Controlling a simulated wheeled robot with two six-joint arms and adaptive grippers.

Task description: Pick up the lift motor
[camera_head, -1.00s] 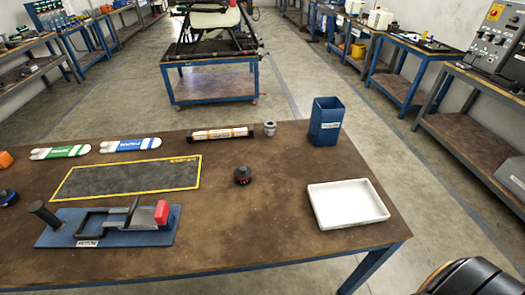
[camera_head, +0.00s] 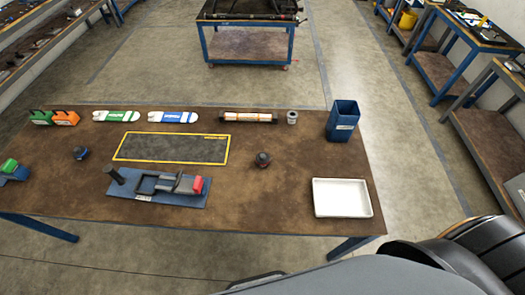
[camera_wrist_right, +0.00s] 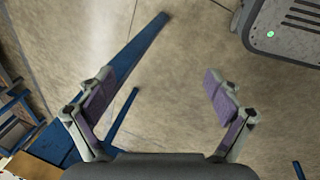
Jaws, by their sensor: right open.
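Two small dark round motor-like parts stand on the brown table. One with a red band (camera_head: 263,159) is right of the yellow-edged dark mat; one with a blue band (camera_head: 80,153) is left of it. I cannot tell from the frames which one is the lift motor. My right gripper (camera_wrist_right: 158,77) is open and empty in the right wrist view, with bare floor and blue table legs beyond its fingers. It is away from both motors. My left gripper is not in view.
The table (camera_head: 270,205) also holds a yellow-edged mat (camera_head: 172,148), a blue clamp fixture (camera_head: 158,188), a white tray (camera_head: 341,198), a blue bin (camera_head: 342,121), a dark tube (camera_head: 248,117) and a small grey cylinder (camera_head: 292,117). Table surface around the red-banded motor is clear.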

